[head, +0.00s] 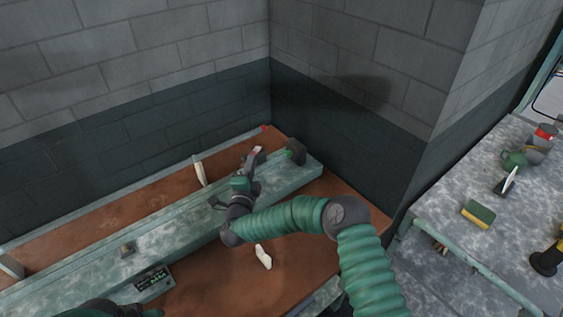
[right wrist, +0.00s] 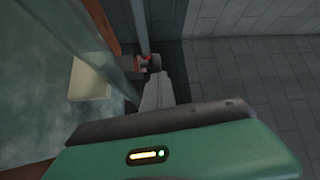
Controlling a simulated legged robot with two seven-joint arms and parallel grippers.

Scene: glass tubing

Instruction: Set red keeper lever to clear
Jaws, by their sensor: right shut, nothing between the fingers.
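My right gripper (head: 256,151) is shut and empty above the far right end of the long grey-green rail. Its closed fingers also show in the right wrist view (right wrist: 158,92). A small red part (right wrist: 146,60) sits just past the fingertips there, beside a dark rounded piece. It looks like the keeper lever, but its setting is too small to read, and I cannot tell whether the fingers touch it. In the head view a small red tip (head: 264,127) shows at the bench's back corner, beyond the gripper. My left gripper is not in view.
The rail (head: 75,258) runs along a brown bench (head: 300,245), with a dark block (head: 296,151) at its far end. Pale pieces (head: 200,171) (head: 264,257) stand either side. Walls close in behind. A speckled side table (head: 455,170) holds a sponge (head: 478,214).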

